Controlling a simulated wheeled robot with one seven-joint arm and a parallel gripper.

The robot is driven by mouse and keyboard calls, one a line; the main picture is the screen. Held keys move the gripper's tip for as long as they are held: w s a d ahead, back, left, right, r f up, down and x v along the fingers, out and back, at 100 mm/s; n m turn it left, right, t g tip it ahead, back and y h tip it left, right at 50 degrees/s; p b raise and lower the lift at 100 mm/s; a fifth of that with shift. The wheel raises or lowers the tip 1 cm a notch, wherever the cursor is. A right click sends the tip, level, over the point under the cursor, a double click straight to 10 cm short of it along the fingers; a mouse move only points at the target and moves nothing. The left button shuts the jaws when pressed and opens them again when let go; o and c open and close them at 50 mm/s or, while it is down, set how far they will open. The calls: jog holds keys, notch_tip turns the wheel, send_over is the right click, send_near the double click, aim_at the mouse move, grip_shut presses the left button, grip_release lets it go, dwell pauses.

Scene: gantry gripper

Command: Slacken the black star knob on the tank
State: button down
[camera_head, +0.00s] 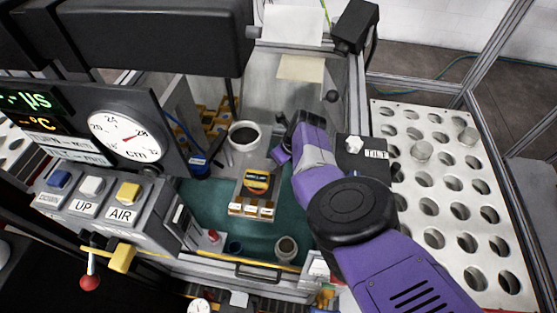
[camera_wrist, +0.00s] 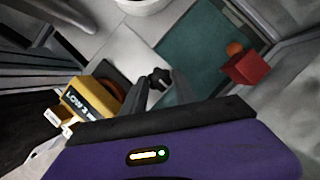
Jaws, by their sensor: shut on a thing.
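The black star knob (camera_wrist: 160,77) shows in the wrist view as a small dark lobed shape between the tips of my gripper (camera_wrist: 161,84). My gripper is shut on it. In the head view my gripper (camera_head: 279,157) is at the back of the teal work area, right of the white pot, and I cannot make out the knob there. The tank itself is not clear to me in either view; a pale grey surface lies around the knob in the wrist view.
A yellow box (camera_wrist: 95,98) stands close left of my fingers in the wrist view. A red block (camera_wrist: 247,69) is at right. The white pot (camera_head: 244,135) and yellow-black unit (camera_head: 257,181) stand nearby. A perforated white rack (camera_head: 455,205) lies right of my arm.

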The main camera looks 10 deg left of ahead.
jog(key=shift+w+n, duration=0.1)
jog(key=shift+n, duration=0.4)
dwell(0.4)
jog(key=c, duration=1)
grip_release()
jog(key=shift+o, duration=0.2)
